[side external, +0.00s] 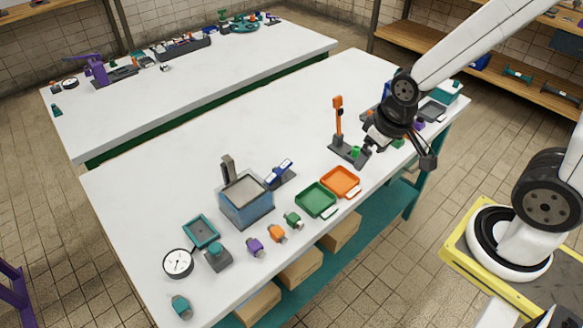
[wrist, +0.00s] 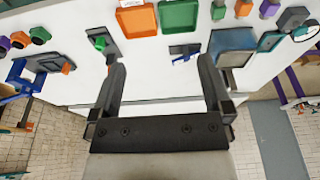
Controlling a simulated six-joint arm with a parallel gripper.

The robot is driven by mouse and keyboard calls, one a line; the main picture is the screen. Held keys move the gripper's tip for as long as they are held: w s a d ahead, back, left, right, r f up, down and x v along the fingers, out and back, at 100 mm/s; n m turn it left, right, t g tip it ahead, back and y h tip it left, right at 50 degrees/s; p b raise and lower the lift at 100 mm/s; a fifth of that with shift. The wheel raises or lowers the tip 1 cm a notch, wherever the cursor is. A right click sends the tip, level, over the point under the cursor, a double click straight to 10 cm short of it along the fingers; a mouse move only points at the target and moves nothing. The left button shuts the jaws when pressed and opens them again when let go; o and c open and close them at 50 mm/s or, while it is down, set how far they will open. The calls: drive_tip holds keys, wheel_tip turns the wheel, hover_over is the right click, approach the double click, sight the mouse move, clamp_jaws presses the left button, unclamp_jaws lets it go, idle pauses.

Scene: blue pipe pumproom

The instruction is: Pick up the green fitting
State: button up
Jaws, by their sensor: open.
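Two green fittings show. One green fitting (side external: 293,220) lies on the white table in front of the green tray, beside an orange fitting (side external: 277,233) and a purple one (side external: 255,247); it shows at the top of the wrist view (wrist: 218,11). Another green fitting (wrist: 39,35) sits at the upper left of the wrist view, beside another orange and purple one; in the side view it is partly hidden behind my gripper. My gripper (side external: 401,148) is open and empty above the table's right part. Its two fingers stand wide apart in the wrist view (wrist: 161,66).
A green tray (side external: 316,201) and an orange tray (side external: 341,183) stand mid-table. A stand with an upright orange lever (side external: 338,116) is left of my gripper. A blue box (side external: 246,203) and a gauge (side external: 178,263) are further left. The table's back strip is clear.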

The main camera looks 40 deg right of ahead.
drive_tip(key=m+g+y, duration=0.4)
drive_tip(key=m+y, duration=0.9)
drive_tip(key=m, duration=0.3)
approach(294, 220)
drive_tip(key=shift+s+d+f, duration=0.1)
drive_tip(key=shift+s+d, duration=0.1)
drive_tip(key=shift+s, duration=0.2)
drive_tip(key=shift+w+f+m+t+y, duration=0.3)
drive_tip(key=shift+w+f+m+t, duration=0.2)
drive_tip(key=shift+m, duration=0.3)
drive_tip(key=shift+x, duration=1.25)
